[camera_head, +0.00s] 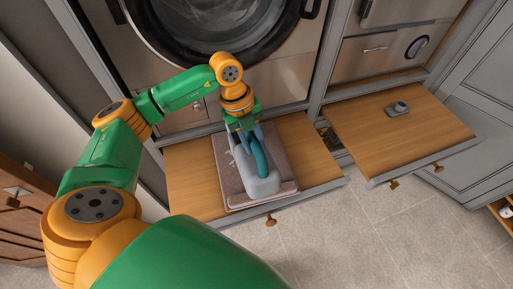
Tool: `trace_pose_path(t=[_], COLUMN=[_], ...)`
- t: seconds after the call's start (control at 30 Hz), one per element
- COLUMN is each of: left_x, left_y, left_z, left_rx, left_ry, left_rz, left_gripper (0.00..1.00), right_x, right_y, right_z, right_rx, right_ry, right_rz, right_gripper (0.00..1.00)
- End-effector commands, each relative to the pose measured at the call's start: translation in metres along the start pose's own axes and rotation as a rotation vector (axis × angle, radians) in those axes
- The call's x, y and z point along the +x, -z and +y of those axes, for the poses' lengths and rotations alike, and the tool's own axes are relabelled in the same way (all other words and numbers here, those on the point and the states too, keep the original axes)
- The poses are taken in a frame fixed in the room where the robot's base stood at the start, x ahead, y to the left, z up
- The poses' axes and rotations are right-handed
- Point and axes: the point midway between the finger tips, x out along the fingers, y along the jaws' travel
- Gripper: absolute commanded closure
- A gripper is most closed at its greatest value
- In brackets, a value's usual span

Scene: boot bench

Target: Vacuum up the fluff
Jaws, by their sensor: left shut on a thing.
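My left gripper (243,125) points down over the left pull-out board and is shut on the handle of a grey-blue handheld vacuum (264,186) with a teal grip. The vacuum is over a mauve-grey cushion or mat (285,160); I cannot tell whether it touches it. Small pale bits of fluff (232,160) show on the mat, left of the vacuum. The gripper and vacuum hide part of the mat. My right gripper is not in view.
The mat lies on a wooden pull-out board (190,180). A second wooden board (390,135) at the right bears a small grey object (399,108). A front-loading washer (225,30) stands behind. Tiled floor (350,230) is clear in front.

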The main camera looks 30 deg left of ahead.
Motion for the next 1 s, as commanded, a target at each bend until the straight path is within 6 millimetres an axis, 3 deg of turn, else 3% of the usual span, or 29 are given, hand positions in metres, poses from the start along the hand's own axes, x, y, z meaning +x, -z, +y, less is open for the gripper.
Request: trace_pose_path(t=[0.23,0.87,1.0], left_x=[-0.003,-0.010,-0.009], left_y=[-0.016,-0.015,-0.006], left_z=[-0.001,0.034,0.034], left_rx=[-0.001,0.000,0.002], left_ry=[0.004,0.003,0.002], left_rz=[0.001,0.000,0.000], left_gripper=[1.00,1.00,1.00], right_x=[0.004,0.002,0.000], right_y=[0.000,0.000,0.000], right_z=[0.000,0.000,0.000], right_rx=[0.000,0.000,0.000], right_ry=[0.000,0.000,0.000], right_rz=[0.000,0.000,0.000], right_gripper=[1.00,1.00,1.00])
